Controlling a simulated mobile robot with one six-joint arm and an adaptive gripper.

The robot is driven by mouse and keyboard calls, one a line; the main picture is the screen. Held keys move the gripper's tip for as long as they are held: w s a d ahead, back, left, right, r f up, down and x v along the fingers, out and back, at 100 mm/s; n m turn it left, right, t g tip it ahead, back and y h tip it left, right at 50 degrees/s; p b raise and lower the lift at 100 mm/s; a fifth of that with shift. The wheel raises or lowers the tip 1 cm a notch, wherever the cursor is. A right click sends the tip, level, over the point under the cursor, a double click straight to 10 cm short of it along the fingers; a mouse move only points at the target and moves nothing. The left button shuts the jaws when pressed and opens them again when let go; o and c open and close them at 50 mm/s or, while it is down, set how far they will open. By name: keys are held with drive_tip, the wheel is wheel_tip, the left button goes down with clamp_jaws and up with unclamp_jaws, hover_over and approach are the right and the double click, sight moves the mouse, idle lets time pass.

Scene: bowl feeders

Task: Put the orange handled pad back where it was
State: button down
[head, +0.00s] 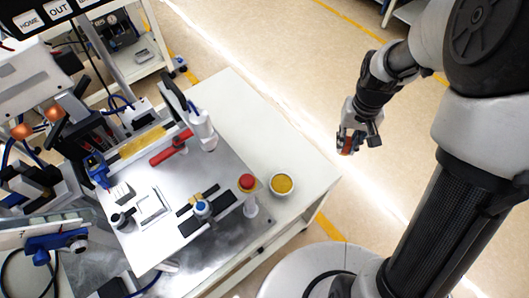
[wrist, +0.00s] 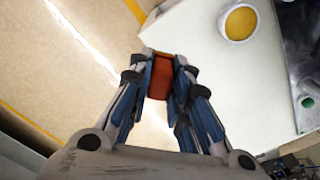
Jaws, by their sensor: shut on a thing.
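My gripper (head: 348,141) is out over the floor to the right of the white table (head: 236,95) in the head view. It is shut on the orange handled pad (wrist: 160,76), which shows as an orange-red block between the fingers in the wrist view. In the head view only a small orange bit of the pad (head: 346,148) shows between the fingers. The pad's handle and underside cannot be made out.
A white bowl with yellow contents (head: 282,184) stands near the table's right corner; it also shows in the wrist view (wrist: 239,22). A metal plate (head: 165,232) with a red button (head: 247,182) and a red-handled clamp (head: 172,148) lies left. The table's back right is bare.

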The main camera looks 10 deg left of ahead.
drive_tip(key=shift+w+a+f+n, duration=0.1)
drive_tip(key=shift+w+a+n, duration=0.2)
drive_tip(key=shift+a+n, duration=0.2)
drive_tip(key=a+r+n+b, duration=0.2)
drive_tip(key=a+n, duration=2.4)
drive_tip(key=n, duration=0.1)
wheel_tip(320, 180, down, 20)
drive_tip(key=b, duration=0.5)
drive_tip(key=shift+s+a, duration=0.1)
drive_tip(key=shift+s, duration=0.05)
drive_tip(key=shift+f, duration=0.15)
drive_tip(key=c, duration=1.5)
unclamp_jaws()
